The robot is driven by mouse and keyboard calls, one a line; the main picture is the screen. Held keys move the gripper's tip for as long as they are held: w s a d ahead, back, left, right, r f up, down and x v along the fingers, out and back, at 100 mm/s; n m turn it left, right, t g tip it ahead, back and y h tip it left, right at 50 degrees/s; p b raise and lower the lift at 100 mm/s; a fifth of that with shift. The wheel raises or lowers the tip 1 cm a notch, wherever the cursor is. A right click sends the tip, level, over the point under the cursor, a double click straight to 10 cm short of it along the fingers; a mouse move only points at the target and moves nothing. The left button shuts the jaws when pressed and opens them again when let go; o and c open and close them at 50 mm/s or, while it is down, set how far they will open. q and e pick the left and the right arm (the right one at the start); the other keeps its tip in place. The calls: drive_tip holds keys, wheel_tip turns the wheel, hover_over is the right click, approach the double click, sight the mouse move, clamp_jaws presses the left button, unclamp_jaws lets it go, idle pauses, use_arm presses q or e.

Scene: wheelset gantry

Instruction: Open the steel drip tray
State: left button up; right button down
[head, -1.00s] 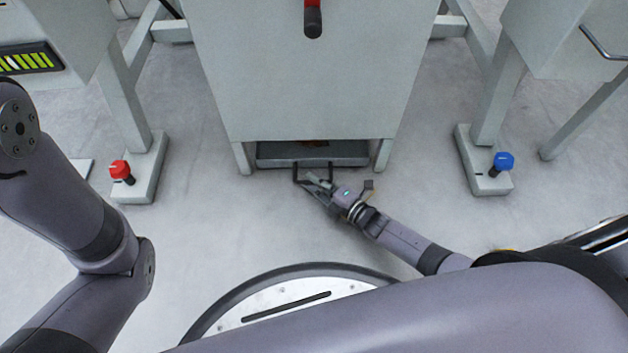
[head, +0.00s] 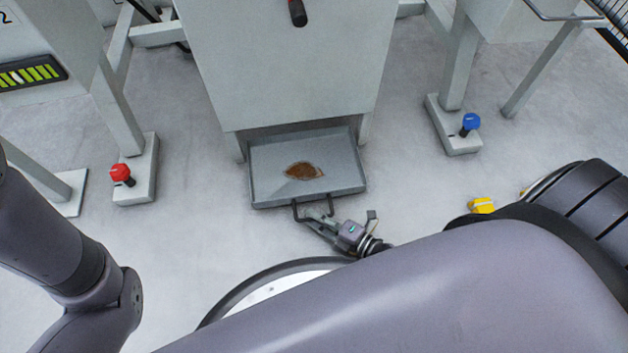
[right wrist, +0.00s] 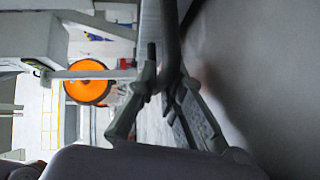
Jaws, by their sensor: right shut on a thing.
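The steel drip tray (head: 265,183) is a shallow grey pan near the floor, pulled well out from under the grey cabinet (head: 285,75). A brown stain or puddle (head: 305,170) lies on its bottom. A dark bar handle (head: 296,211) sticks out from its front edge. My right gripper (head: 322,220) is shut on that handle, in front of the tray. In the right wrist view its fingers (right wrist: 165,85) close around the grey bar. My left arm shows at the left of the head view, but its gripper is out of view.
A red knob (head: 120,173) stands on a foot at the left, and a blue knob (head: 470,122) on a foot at the right. A yellow object (head: 482,205) lies on the floor at the right. Floor beside the tray is clear.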

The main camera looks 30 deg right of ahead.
drive_tip(key=shift+s, duration=0.2)
drive_tip(key=c, duration=1.7)
unclamp_jaws()
drive_tip(key=v, duration=1.2)
drive_tip(key=shift+f, duration=0.1)
